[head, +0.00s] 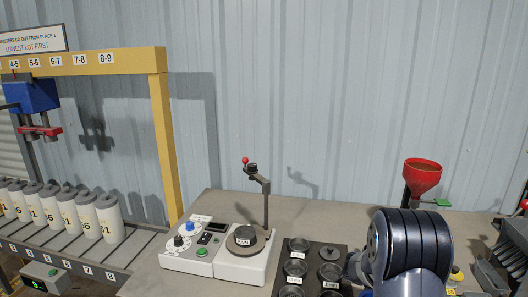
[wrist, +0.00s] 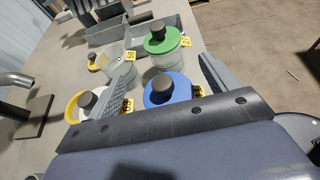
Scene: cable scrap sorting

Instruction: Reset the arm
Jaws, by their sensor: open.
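My arm fills the lower right of the head view, and the gripper itself is hidden there. In the wrist view my gripper (wrist: 142,60) is open, with its grey fingers spread wide and no object held between them. Beyond and between the fingers stand a jar with a green lid (wrist: 168,44), a jar with a blue lid (wrist: 172,90) and a clear jar (wrist: 121,72). A jar with a yellow and white lid (wrist: 76,104) is partly hidden by the left finger. I cannot tell whether the fingers touch any jar.
A grey bin (wrist: 166,20) stands behind the jars. In the head view, a white device with dials (head: 185,259), a black tray of cups (head: 312,255) and a red funnel (head: 422,176) are on the bench. White cylinders (head: 68,214) stand on a rack at left.

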